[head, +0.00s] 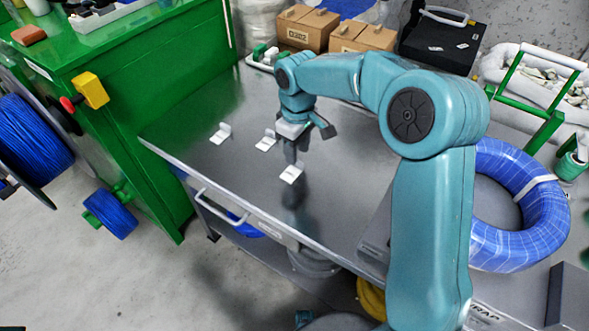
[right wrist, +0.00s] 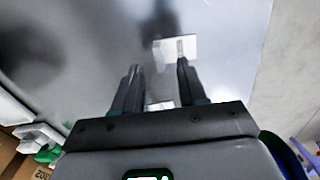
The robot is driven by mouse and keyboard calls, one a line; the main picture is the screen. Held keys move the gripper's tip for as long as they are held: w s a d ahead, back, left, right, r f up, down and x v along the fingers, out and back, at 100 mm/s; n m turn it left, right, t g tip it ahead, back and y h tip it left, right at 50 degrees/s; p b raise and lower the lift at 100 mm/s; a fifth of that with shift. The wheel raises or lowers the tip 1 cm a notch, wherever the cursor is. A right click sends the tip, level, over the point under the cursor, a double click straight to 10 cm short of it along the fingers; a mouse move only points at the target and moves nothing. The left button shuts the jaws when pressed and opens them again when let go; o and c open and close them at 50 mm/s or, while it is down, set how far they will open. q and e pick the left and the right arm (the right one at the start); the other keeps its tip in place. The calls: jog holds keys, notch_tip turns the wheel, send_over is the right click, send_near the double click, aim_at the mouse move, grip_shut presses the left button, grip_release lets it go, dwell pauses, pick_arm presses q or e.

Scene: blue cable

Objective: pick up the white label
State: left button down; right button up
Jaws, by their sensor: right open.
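Three small white labels, each with a raised tab, stand on the grey metal table: a left one (head: 221,133), a middle one (head: 266,141) and a front one (head: 291,174). My right gripper (head: 306,146) is open and empty above the table, just behind the front label. In the right wrist view a white label (right wrist: 165,50) lies just beyond the fingertips of the right gripper (right wrist: 158,66), and the right finger's tip overlaps its edge. Part of another white piece (right wrist: 160,104) shows between the finger bases. My left gripper is not in view.
The metal table (head: 235,165) is bare around the labels. A blue cable coil (head: 520,205) lies at the right. Cardboard boxes (head: 305,27) and a black case (head: 440,42) stand at the back. A green cabinet (head: 150,85) adjoins the left side.

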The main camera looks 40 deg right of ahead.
aim_at(298, 162)
notch_tip(298, 162, down, 4)
jog(key=shift+r+b, duration=0.1)
jog(key=shift+b, duration=0.2)
jog(key=shift+s, duration=0.1)
jog(key=shift+c, duration=0.3)
grip_shut()
jog(key=shift+r, duration=0.1)
